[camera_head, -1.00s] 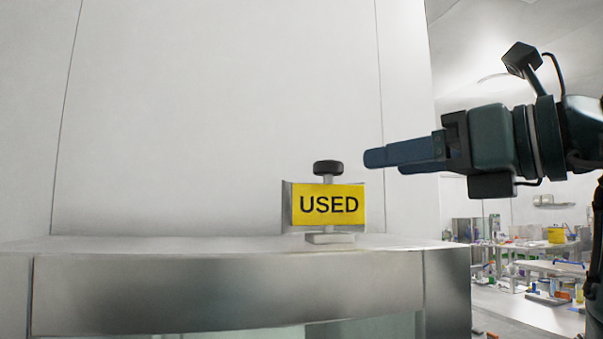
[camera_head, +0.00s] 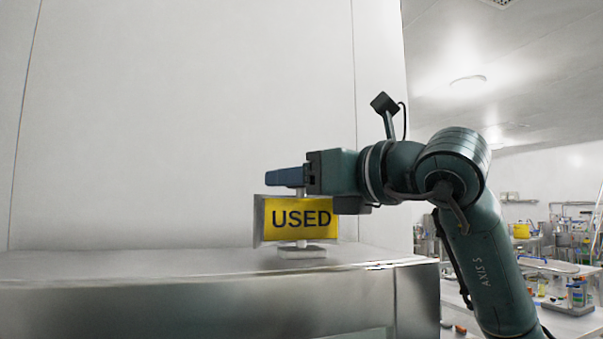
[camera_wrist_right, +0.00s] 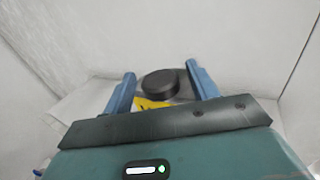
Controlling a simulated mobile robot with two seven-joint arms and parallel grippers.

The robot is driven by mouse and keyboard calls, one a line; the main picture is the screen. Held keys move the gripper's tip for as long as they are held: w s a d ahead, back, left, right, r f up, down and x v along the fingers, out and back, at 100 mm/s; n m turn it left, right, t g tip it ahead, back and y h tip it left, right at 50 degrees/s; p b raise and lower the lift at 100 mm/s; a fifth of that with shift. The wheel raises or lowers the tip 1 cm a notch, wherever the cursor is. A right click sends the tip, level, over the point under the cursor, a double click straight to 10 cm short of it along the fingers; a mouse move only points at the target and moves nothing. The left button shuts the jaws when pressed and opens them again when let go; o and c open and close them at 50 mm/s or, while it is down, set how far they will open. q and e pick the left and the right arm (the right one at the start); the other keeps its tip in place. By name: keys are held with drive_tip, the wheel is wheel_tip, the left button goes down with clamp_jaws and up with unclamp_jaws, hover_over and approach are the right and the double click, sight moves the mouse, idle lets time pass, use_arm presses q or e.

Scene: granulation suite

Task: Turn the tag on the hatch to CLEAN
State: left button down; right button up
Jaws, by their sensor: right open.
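The tag (camera_head: 302,218) is a yellow plate reading USED, in a metal frame on a small base on top of the steel hatch housing (camera_head: 200,304). Its black round knob (camera_wrist_right: 160,84) shows in the right wrist view, between the two blue fingers and apart from both. In the head view the knob is hidden behind my right gripper (camera_head: 287,177), whose fingers are level with the top of the tag's post. My right gripper is open around the knob. A corner of the yellow plate (camera_wrist_right: 148,103) shows below the knob in the wrist view. My left gripper is not in view.
A plain white wall panel (camera_head: 190,120) stands right behind the tag. The steel top is otherwise clear.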

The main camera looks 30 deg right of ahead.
drive_tip(key=shift+w, duration=0.1)
drive_tip(key=shift+c, duration=0.2)
drive_tip(key=c, duration=0.9)
drive_tip(key=shift+f+n+g+y+b, duration=0.15)
drive_tip(key=shift+n+g+y+b, duration=0.35)
drive_tip(key=shift+y, duration=0.6)
drive_tip(key=n+g+y, duration=0.2)
drive_tip(key=n+y, duration=0.1)
drive_tip(key=y, duration=0.1)
drive_tip(key=shift+n+y, duration=0.3)
drive_tip(key=shift+n, duration=0.1)
drive_tip(key=o, duration=0.9)
drive_tip(key=shift+o, duration=0.2)
drive_tip(key=b+v, duration=0.2)
drive_tip(key=v, duration=1.1)
drive_tip(key=shift+r+b, duration=0.25)
drive_tip(key=shift+b, duration=0.1)
